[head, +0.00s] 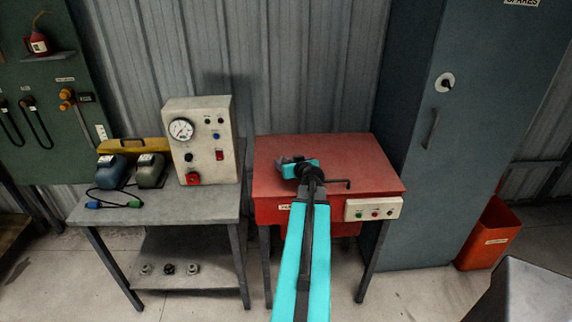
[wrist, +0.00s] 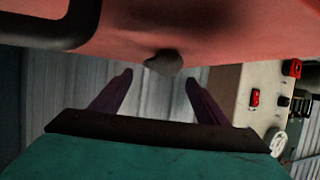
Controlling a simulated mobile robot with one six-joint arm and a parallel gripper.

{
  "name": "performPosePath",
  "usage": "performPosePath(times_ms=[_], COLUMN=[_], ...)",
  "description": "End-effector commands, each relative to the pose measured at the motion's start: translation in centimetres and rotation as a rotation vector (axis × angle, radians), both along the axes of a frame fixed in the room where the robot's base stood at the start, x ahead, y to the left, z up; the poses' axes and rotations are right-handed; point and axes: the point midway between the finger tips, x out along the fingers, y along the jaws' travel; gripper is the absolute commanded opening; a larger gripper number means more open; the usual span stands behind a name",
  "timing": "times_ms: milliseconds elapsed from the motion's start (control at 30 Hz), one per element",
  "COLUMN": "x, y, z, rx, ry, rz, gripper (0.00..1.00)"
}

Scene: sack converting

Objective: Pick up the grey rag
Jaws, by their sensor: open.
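In the wrist view a small dark grey lump, which looks like the grey rag (wrist: 163,62), lies at the edge of the red table top. My gripper (wrist: 159,78) is open, with its two purple fingers apart and nothing held between them. The lump appears between the fingertips in the picture, a little past them; I cannot tell whether they touch it. In the head view my arm reaches over the red-topped table (head: 350,155), with the teal gripper end low over it. The rag cannot be made out clearly there beside the gripper.
A black bar handle (head: 337,182) sits on the red top, right of my gripper. A white button box (head: 373,208) is on its front. A grey bench (head: 95,208) with a gauge panel (head: 200,140) stands left. A tall cabinet (head: 440,140) stands right, beside an orange bin (head: 488,235).

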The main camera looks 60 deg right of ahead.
Motion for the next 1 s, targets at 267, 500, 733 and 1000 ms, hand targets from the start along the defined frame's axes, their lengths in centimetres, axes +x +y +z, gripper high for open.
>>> performPosePath(times_ms=[267, 500, 733, 1000], x=[0.6, 1.9, 3.1, 3.6], y=[-0.5, -1.6, -2.7, -3.1], z=[-0.2, -0.8, -1.6, -2.1], rx=[0.002, 0.002, 0.001, 0.001], ry=[0.000, 0.000, -0.001, -0.001], rz=[0.001, 0.001, 0.000, 0.000], gripper=[0.68, 0.68, 0.68, 0.68])
